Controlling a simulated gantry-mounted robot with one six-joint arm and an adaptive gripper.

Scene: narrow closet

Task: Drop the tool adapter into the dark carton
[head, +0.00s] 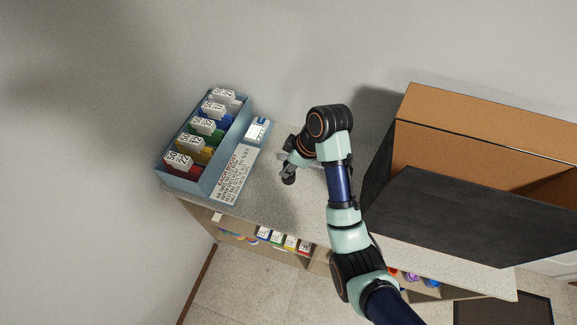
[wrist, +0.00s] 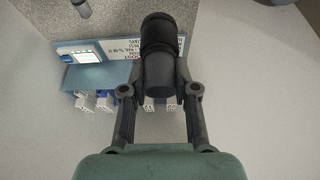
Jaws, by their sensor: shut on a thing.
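The tool adapter (wrist: 160,40) is a black, stepped cylinder in the wrist view. My gripper (wrist: 160,82) is shut on its near end, with one finger on each side. In the head view my gripper (head: 289,172) hangs above the countertop, between the blue bin and the carton; the adapter is too small there to tell from the fingers. The dark carton (head: 470,210) stands at the right, with a black outside and brown cardboard inner faces and flaps. It is open at the top, and its floor is hidden. My gripper is well left of it.
A blue divided bin (head: 172,181) with several coloured, labelled compartments stands at the counter's left, with a printed sign (head: 232,178) along its right side. The speckled countertop (head: 270,205) is bare below my gripper. Lower shelves (head: 318,262) hold small items. Walls close in behind and left.

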